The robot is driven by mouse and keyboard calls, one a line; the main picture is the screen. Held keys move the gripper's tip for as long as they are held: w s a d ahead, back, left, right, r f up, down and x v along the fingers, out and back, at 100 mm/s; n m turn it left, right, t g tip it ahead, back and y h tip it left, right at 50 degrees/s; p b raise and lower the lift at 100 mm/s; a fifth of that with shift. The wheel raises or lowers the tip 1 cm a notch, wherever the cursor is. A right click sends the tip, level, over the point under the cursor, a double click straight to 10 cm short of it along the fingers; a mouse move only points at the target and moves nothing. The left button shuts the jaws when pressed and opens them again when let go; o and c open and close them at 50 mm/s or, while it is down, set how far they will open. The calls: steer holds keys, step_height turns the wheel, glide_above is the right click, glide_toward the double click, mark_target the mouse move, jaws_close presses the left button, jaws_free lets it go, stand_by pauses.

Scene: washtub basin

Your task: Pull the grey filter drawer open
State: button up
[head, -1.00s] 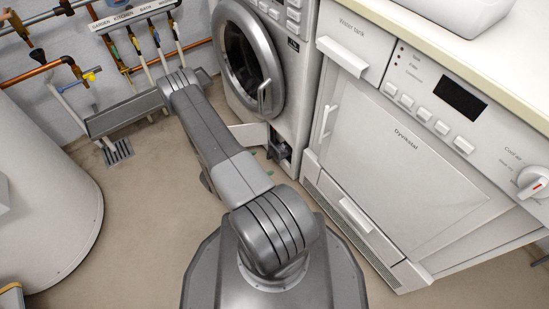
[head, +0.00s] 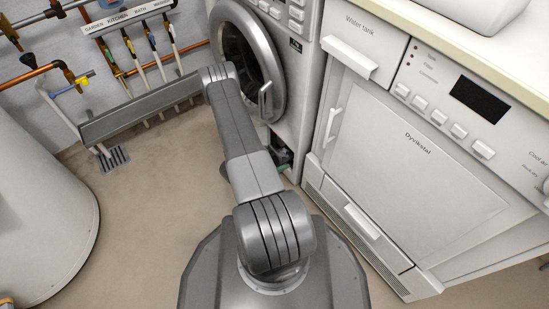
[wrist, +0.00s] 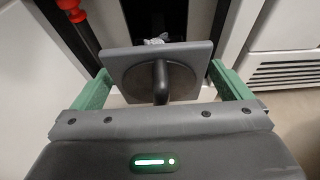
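The grey filter drawer (wrist: 118,61) shows in the wrist view as a flat grey front with a dark handle (wrist: 161,82) sticking out toward me. A black opening is behind it, and a small whitish thing shows just above its top edge. My gripper (wrist: 160,76) is open, with one green finger on each side of the drawer front and the handle between them. I cannot tell whether either finger touches the front.
A red knob (wrist: 77,12) on a dark hose is at the upper left in the wrist view. The white dryer (head: 400,160) stands close on the right in the head view. Pipes, a floor drain (head: 113,158) and a white tank (head: 40,190) are on the left. The floor between is clear.

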steer(key=c, duration=1.3)
steer(key=shift+s+a, duration=0.5)
steer(key=shift+a, duration=0.2)
steer(key=shift+s+a, duration=0.45)
steer(key=shift+a, duration=0.2)
steer(key=o, duration=1.4)
steer(key=p+v, duration=0.3)
steer(key=v, duration=1)
steer(key=shift+s+a, duration=0.25)
steer(key=shift+a, duration=0.05)
